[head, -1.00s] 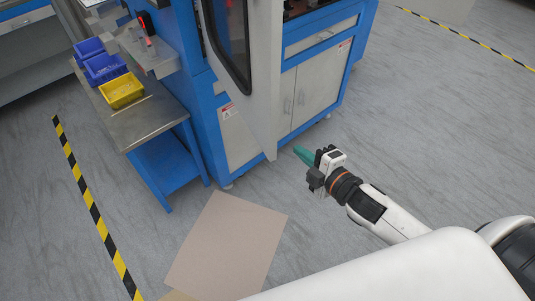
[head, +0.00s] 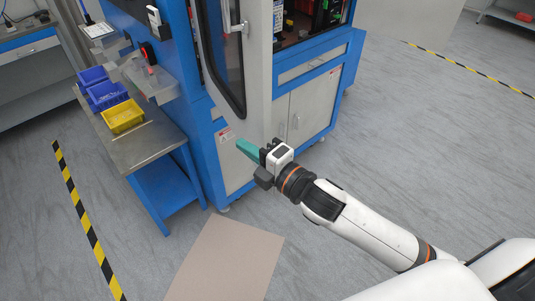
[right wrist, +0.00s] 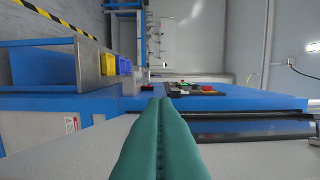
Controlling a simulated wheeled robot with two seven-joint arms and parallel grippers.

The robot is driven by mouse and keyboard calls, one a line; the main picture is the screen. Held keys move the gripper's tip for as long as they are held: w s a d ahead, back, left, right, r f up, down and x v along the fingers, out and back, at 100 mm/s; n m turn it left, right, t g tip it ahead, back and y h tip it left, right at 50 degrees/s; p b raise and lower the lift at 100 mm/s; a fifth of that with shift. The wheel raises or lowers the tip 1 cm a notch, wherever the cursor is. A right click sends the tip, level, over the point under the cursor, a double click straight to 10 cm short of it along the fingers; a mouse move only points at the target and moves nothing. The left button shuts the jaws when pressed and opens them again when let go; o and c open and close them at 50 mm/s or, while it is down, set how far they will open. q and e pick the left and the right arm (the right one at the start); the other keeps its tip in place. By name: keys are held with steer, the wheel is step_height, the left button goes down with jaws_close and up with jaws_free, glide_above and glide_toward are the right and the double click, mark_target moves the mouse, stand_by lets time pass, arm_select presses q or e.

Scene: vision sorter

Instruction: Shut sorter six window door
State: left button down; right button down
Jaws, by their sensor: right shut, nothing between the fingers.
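The sorter (head: 308,71) is a blue and grey machine at the top centre of the head view. Its window door (head: 249,64) is a light grey panel with a dark-edged window and a handle (head: 234,20). The door stands open, swung out toward me. My right gripper (head: 248,149), with teal fingers, is shut and empty, in front of the door's lower part. In the right wrist view the teal fingers (right wrist: 160,135) are together, with the grey door panel (right wrist: 255,158) close beside them. I cannot tell whether they touch it. My left gripper is not in view.
A metal side table (head: 150,135) with blue bins (head: 107,95) and a yellow bin (head: 122,116) stands left of the sorter. A tan mat (head: 225,262) lies on the floor in front. Black-and-yellow tape (head: 85,215) marks the floor at left. The floor at right is open.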

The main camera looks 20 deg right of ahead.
mark_target(265, 141)
steer(key=d, duration=0.1)
steer(key=d+p, duration=0.1)
steer(key=d, duration=0.1)
steer(key=shift+w+d, duration=0.15)
steer(key=shift+w, duration=0.2)
steer(key=shift+s+d, duration=0.1)
steer(key=shift+d, duration=0.3)
steer(key=shift+a, duration=0.1)
